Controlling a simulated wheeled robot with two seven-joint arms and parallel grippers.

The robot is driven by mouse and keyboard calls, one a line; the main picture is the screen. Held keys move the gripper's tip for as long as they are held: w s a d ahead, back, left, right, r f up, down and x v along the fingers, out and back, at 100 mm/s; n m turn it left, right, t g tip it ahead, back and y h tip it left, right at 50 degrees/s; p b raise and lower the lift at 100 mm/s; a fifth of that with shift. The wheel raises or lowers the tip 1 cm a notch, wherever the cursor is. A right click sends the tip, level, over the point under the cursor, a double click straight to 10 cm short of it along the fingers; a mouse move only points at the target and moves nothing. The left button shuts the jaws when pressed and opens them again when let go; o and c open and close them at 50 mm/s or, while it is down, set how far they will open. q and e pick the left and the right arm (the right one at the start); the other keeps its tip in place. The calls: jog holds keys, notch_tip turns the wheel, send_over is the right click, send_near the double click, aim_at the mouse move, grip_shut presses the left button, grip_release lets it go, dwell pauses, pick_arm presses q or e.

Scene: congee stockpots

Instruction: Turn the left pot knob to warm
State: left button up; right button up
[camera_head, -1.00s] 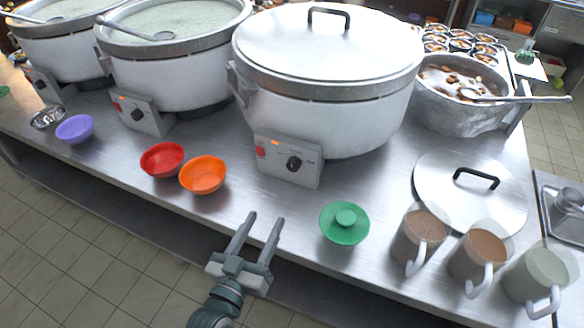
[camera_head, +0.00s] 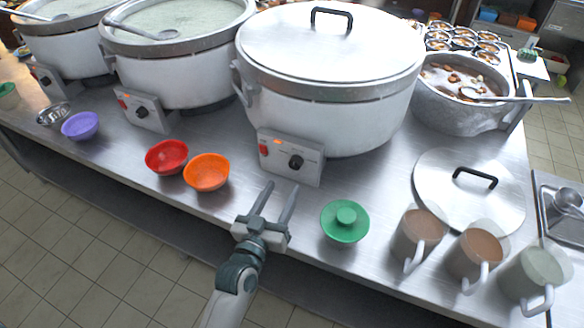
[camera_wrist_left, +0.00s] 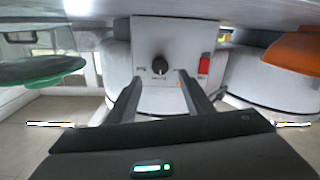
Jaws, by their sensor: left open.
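Three white stockpots stand in a row on the counter: a far-left open pot (camera_head: 62,52), a middle open pot (camera_head: 175,80) and a nearer lidded pot (camera_head: 325,115). Each has a control box with a dark knob. The lidded pot's knob (camera_head: 296,162) sits beside a red switch (camera_head: 263,150). In the left wrist view, which looks upside down, this knob (camera_wrist_left: 160,65) is ahead between the fingers. My left gripper (camera_head: 281,186) is open and empty, just in front of that box, apart from the knob. The middle pot's knob (camera_head: 142,112) is well to the left. My right gripper is out of view.
An orange bowl (camera_head: 206,173) and a red bowl (camera_head: 166,157) are left of my gripper. Mugs (camera_head: 416,235) and a loose lid (camera_head: 460,200) lie farther right. The counter's front edge runs below my gripper.

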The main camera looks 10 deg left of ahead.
aim_at(294, 167)
pick_arm(q)
jog(key=p+x, duration=0.1)
jog(key=x, duration=0.7)
jog(key=c, duration=1)
jog(key=shift+c, duration=0.2)
